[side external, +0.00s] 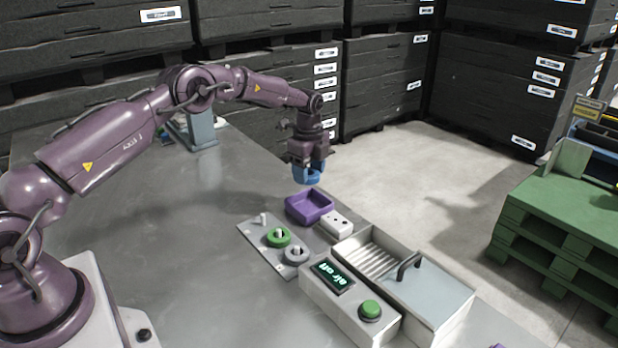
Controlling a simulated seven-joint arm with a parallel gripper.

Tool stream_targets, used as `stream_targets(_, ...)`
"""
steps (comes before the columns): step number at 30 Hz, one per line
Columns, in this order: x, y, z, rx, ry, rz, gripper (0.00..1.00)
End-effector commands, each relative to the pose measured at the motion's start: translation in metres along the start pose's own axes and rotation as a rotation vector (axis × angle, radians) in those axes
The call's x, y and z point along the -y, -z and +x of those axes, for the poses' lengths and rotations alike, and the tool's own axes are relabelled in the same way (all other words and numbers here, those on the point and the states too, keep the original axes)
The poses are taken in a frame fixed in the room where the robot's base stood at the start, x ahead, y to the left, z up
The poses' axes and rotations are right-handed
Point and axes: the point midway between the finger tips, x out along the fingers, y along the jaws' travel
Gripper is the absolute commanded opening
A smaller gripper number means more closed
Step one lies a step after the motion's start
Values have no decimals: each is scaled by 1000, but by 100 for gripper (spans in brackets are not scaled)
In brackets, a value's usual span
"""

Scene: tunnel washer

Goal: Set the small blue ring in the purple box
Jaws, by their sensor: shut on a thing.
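My gripper (309,166) points down and is shut on the small blue ring (312,176). The ring hangs in the air at the gripper's lower end. The purple box (309,208) is a shallow open tray on the table, lower in the picture than the ring. Its inside looks empty. The ring appears above the box's far side with a gap between them; whether it is directly over the opening cannot be told from this one view. The fingertips are partly hidden by the ring.
A peg plate (262,246) left of the box carries a green ring (278,237), a grey ring (296,254) and a bare peg. A white block (337,222) touches or nearly touches the box. A metal washer tub (440,318) and a control box with green button (371,308) stand in front.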

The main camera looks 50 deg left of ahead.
Motion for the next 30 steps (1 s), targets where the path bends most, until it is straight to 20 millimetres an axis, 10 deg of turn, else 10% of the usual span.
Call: stream_targets(30,0,0,54,0,2,0,29)
